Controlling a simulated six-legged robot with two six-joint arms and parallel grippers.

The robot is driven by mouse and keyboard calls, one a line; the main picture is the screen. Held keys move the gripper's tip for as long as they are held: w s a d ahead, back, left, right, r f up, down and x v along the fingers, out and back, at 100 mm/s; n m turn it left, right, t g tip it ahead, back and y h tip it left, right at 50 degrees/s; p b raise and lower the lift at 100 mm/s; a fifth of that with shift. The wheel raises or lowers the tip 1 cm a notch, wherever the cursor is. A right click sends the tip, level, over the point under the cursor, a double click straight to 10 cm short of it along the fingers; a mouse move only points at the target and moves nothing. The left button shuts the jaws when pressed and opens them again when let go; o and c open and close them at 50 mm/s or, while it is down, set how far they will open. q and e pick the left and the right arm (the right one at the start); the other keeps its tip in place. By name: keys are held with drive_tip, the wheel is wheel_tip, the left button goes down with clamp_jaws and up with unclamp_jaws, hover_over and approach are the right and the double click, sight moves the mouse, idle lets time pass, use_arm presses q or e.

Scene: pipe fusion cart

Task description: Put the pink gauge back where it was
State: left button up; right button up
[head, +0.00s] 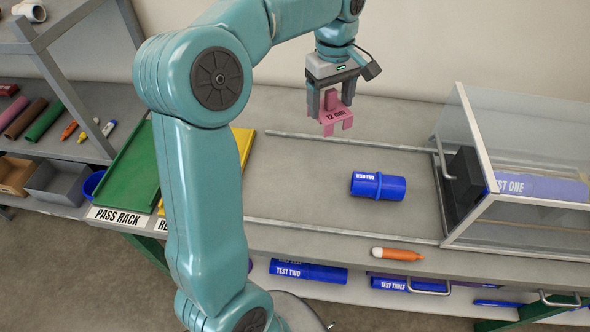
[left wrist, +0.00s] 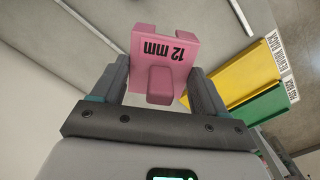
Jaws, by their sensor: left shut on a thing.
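The pink gauge (head: 335,116) is a small block with a notched end and the marking "12 mm". My left gripper (head: 332,95) is shut on it and holds it in the air above the back part of the bench, near the wall. In the left wrist view the gauge (left wrist: 163,60) sits with its stub between the two fingers of the left gripper (left wrist: 160,85), its notched end pointing away. The spot where the gauge was before cannot be told from these frames. My right gripper is not in view.
A blue pipe marked "WELD TWO" (head: 378,186) lies on the grey bench (head: 300,190). A clear-walled box (head: 470,130) stands right, holding pipe "TEST ONE" (head: 545,187). An orange marker (head: 398,254) lies at the front edge. Green (head: 130,175) and yellow racks (head: 243,145) are left.

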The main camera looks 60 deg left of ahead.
use_arm(q)
drive_tip(key=s+a+n, duration=0.2)
drive_tip(key=s+a, duration=0.3)
drive_tip(key=f, duration=1.9)
drive_tip(key=shift+s+a+f+p, duration=0.15)
drive_tip(key=shift+s+f+p, duration=0.05)
drive_tip(key=shift+s+p, duration=0.1)
drive_tip(key=shift+w+f, duration=0.15)
drive_tip(key=shift+f, duration=0.2)
drive_tip(key=shift+r, duration=0.1)
drive_tip(key=o, duration=1.1)
drive_tip(key=shift+f, duration=0.2)
drive_tip(key=shift+o, duration=0.2)
